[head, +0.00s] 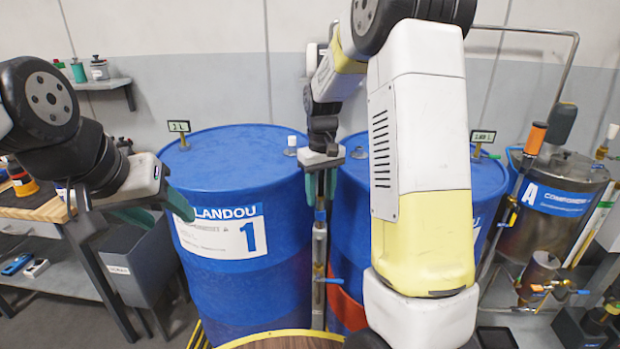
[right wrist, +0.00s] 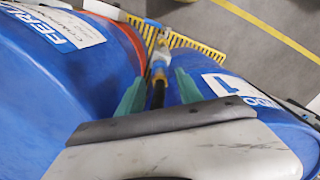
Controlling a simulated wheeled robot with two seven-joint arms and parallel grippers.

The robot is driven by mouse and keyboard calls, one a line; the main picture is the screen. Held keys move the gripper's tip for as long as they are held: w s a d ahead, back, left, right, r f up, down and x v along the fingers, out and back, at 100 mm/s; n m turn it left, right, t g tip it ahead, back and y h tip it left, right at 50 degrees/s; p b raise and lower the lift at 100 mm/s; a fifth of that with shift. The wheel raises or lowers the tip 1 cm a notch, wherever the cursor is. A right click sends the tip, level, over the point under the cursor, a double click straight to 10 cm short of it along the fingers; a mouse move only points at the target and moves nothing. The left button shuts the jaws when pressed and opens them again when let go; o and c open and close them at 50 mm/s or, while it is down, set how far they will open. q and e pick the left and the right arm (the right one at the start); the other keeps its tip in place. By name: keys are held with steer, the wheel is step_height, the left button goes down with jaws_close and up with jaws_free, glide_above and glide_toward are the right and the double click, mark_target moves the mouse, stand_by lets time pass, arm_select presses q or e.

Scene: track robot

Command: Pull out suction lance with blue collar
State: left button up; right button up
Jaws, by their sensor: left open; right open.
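A slim upright lance (head: 319,245) with a metal tube and a blue band near its top stands between the two blue drums. In the right wrist view the lance (right wrist: 159,68) shows blue and orange parts and a dark end pointing toward the gripper. My right gripper (head: 320,186) points down above it, open. In its wrist view the green fingers (right wrist: 158,92) lie on either side of the dark end, with gaps visible; I cannot tell the depth. My left gripper (head: 160,208) is open and empty, in front of the left drum. The lance's lower end is hidden.
The left blue drum (head: 245,270) carries a label with a 1. The right drum (head: 350,225) is partly hidden by my right arm. A workbench (head: 45,210) stands at left, a metal tank (head: 545,225) at right. Yellow grating (right wrist: 195,55) lies below.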

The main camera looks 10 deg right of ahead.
mark_target(320, 210)
steer(key=shift+f, duration=1.2)
jaws_close()
